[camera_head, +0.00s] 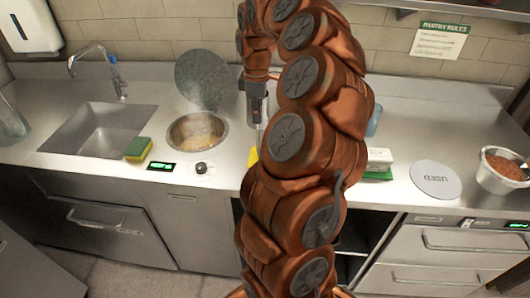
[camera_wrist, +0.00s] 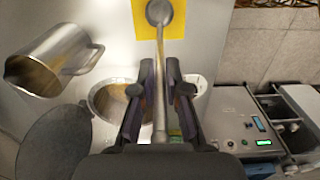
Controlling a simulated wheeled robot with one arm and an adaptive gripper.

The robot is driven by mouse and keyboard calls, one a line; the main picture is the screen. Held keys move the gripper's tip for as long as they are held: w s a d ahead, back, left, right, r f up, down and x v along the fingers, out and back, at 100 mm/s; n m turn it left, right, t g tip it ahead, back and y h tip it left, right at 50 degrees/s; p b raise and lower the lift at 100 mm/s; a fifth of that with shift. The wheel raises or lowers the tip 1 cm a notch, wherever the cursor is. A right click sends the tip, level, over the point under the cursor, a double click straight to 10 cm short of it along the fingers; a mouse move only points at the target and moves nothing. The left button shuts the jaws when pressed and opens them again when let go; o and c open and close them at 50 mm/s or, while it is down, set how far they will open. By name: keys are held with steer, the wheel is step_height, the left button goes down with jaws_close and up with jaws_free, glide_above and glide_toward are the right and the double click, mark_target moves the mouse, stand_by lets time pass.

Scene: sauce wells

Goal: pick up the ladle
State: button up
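The ladle (camera_wrist: 159,60) lies with its bowl (camera_wrist: 158,12) on a yellow square (camera_wrist: 174,22) at the top of the wrist view. Its long metal handle runs down between the fingers of my gripper (camera_wrist: 158,92). The fingers are open, with a visible gap on each side of the handle. I cannot tell how far above the handle they are. In the head view my gripper (camera_head: 260,122) points down over the counter, and my arm hides most of the ladle. Only an edge of the yellow square (camera_head: 252,156) shows there.
Left of my gripper are a steaming round well (camera_head: 197,131), its raised round lid (camera_head: 202,78), a sponge (camera_head: 138,148) and a sink (camera_head: 90,130). A metal jug (camera_wrist: 45,62) stands left in the wrist view. A "USED" disc (camera_head: 435,179) and a filled bowl (camera_head: 505,168) are right.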

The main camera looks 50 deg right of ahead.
jaws_close()
steer(key=shift+r, duration=0.15)
steer(key=shift+r+b, duration=0.85)
steer(key=shift+r, duration=0.7)
steer(key=shift+s, duration=0.15)
steer(key=s+a+r+b, duration=0.1)
steer(key=s+a+b, duration=0.1)
steer(key=s, duration=0.5)
steer(key=s+a+b, duration=0.2)
steer(key=s+b, duration=0.1)
steer(key=s, duration=0.5)
steer(key=shift+r, duration=0.35)
steer(key=shift+a, duration=0.1)
